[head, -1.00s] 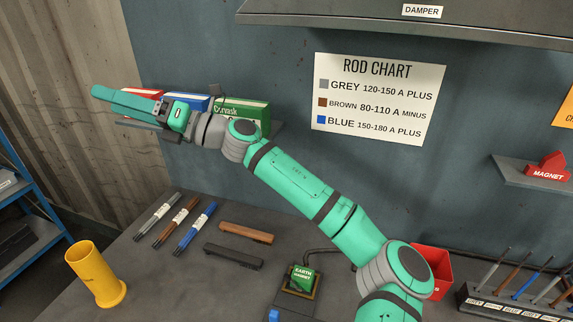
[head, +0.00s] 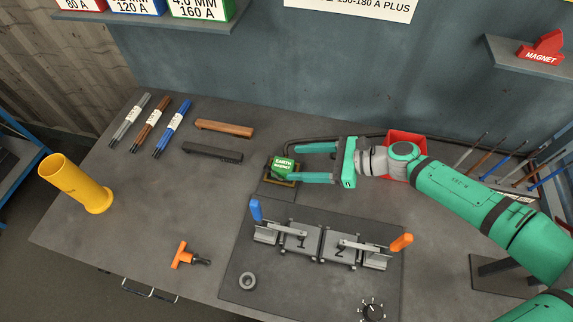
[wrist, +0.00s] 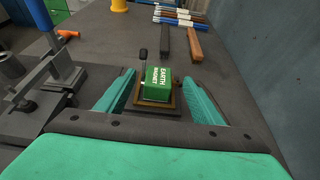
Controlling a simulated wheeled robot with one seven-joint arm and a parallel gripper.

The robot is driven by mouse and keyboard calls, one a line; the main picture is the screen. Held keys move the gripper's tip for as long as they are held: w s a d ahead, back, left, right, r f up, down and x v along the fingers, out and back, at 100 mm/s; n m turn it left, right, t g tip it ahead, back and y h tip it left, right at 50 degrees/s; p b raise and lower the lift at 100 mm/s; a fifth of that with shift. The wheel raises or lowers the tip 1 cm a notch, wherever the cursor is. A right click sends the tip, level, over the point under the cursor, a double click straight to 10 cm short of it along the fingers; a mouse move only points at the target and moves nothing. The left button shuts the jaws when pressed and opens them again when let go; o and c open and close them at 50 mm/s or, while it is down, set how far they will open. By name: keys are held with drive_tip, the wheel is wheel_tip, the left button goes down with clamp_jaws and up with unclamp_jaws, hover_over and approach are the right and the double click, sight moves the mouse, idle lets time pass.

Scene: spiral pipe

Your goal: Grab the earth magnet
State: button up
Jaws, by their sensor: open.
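The earth magnet (head: 284,165) is a green block with a white "EARTH MAGNET" label, sitting on a small brown-edged base on the table. It also shows in the wrist view (wrist: 158,83), ahead and between my fingers. My gripper (head: 296,163) is open, with its two green fingers pointing left at the magnet. In the wrist view the fingers (wrist: 157,98) stand on either side of the base, with gaps visible. I cannot tell whether the fingertips reach alongside the block itself.
A fixture plate (head: 240,277) with clamps marked 1 and 2 lies in front of the magnet. A red bin (head: 405,138) stands behind my wrist.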

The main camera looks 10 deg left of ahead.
sight(270, 164)
drive_tip(key=x, duration=0.5)
drive_tip(key=shift+s+a+f, duration=0.2)
drive_tip(key=shift+a+f, duration=0.05)
drive_tip(key=shift+a, duration=0.1)
drive_tip(key=shift+f+x, duration=0.2)
drive_tip(key=shift+x, duration=1)
drive_tip(key=shift+f+x, duration=0.15)
drive_tip(key=shift+x, duration=1.05)
drive_tip(key=shift+w+d, duration=0.15)
drive_tip(key=shift+w, duration=0.15)
clamp_jaws()
